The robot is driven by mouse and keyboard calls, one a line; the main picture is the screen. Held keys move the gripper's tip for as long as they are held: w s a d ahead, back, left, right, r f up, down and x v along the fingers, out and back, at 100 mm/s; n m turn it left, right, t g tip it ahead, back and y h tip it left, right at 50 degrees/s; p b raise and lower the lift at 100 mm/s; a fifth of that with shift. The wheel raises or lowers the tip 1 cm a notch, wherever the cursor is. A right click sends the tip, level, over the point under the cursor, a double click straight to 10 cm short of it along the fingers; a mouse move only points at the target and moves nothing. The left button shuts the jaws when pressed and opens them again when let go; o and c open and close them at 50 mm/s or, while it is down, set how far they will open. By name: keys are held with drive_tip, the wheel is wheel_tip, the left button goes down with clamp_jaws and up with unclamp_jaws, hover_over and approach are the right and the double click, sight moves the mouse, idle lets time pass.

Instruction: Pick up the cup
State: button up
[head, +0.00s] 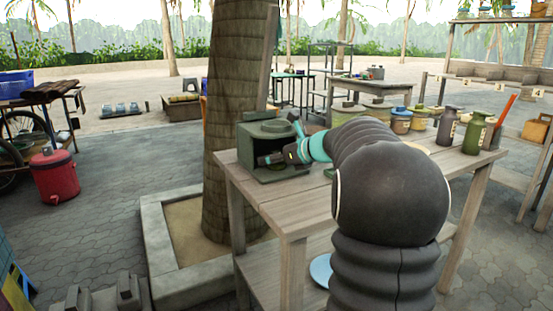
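I cannot make out a cup for certain in the head view; it may be hidden by my arm or lie inside the dark green box. My gripper (264,159) is small and dark here, at the open front of the dark green box (246,143) on the wooden table (282,211). Its fingers point left into or just before the opening. I cannot see whether they are apart or hold anything. My thick grey arm covers much of the table's middle.
A palm trunk (229,110) rises close behind the table's left end, in a stone-edged planter (161,257). Several jars, among them a blue-lidded one (401,122), stand at the right back. A green bottle (474,136) and a grey-brown bottle (447,129) stand at the right.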

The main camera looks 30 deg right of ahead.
drive_tip(key=c, duration=0.4)
drive_tip(key=shift+r+p, duration=0.25)
drive_tip(key=shift+p, duration=0.15)
